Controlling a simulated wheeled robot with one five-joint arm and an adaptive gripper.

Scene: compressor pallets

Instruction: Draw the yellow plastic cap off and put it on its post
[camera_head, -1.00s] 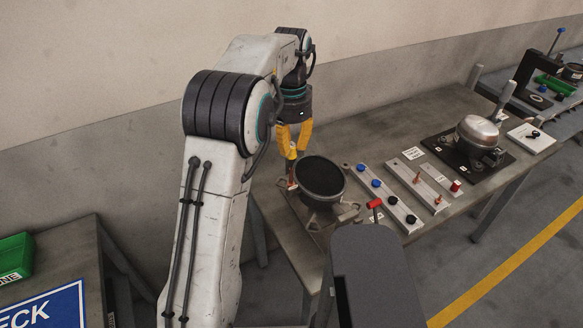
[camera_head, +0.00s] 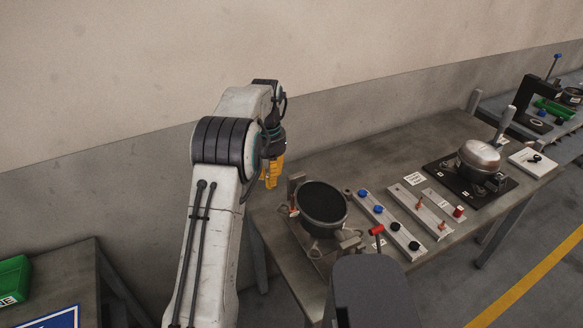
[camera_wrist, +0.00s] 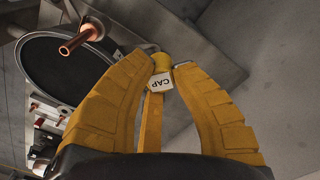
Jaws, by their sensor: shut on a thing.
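The yellow plastic cap (camera_wrist: 162,62), with a white tag reading "CAP", is held between the fingertips of my gripper (camera_wrist: 157,66) in the wrist view. My gripper (camera_head: 271,182) is raised left of the black-topped compressor (camera_head: 323,203) in the head view, where the cap cannot be told from the yellow fingers. A bare, open copper tube (camera_wrist: 80,40) shows in the wrist view over the compressor's dark top (camera_wrist: 62,70), apart from the cap. I cannot tell which post belongs to the yellow cap.
A rail (camera_head: 400,237) with blue and black caps lies right of the compressor. Further right are a plate with copper pins (camera_head: 418,203), a red cap (camera_head: 459,211) and a silver-domed compressor (camera_head: 479,156). A red-topped handle (camera_head: 376,231) stands at the front. The wall is behind.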

